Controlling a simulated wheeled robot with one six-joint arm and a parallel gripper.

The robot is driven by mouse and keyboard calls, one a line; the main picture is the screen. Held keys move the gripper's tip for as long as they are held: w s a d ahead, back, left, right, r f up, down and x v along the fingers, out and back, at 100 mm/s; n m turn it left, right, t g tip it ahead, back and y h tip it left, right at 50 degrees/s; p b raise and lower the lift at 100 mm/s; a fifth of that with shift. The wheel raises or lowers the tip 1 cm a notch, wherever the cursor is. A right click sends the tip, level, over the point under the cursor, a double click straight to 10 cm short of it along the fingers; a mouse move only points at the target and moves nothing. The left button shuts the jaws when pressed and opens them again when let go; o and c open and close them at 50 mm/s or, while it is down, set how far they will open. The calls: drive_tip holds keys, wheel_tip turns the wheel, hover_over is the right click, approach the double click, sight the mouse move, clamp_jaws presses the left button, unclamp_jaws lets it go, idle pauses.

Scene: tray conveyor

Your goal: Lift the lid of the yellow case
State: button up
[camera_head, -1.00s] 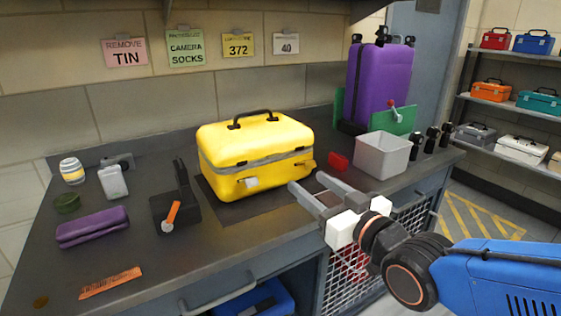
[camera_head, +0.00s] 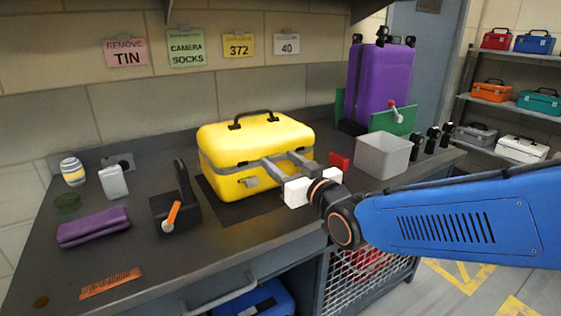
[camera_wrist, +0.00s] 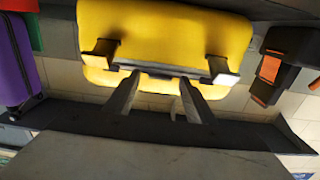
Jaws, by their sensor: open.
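The yellow case (camera_head: 225,148) stands upright on the bench with its lid shut, a grey seam round it and a black handle (camera_head: 252,118) on top. One front latch (camera_head: 250,182) shows on the left; the right one is largely behind my gripper. My gripper (camera_head: 277,158) is open and empty at the right half of the case's front, near the seam. I cannot tell whether it touches.
A grey bin (camera_head: 384,158), a red block (camera_head: 340,161) and a purple suitcase (camera_head: 372,85) stand to the right. A black device with an orange lever (camera_head: 173,213) stands close on the left. A purple pouch (camera_head: 93,228) and an orange comb (camera_head: 110,283) lie further left.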

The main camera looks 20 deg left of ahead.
drive_tip(key=shift+w+a, duration=0.25)
drive_tip(key=shift+a, duration=0.05)
clamp_jaws()
drive_tip(key=shift+r, duration=0.1)
drive_tip(key=shift+r, duration=0.1)
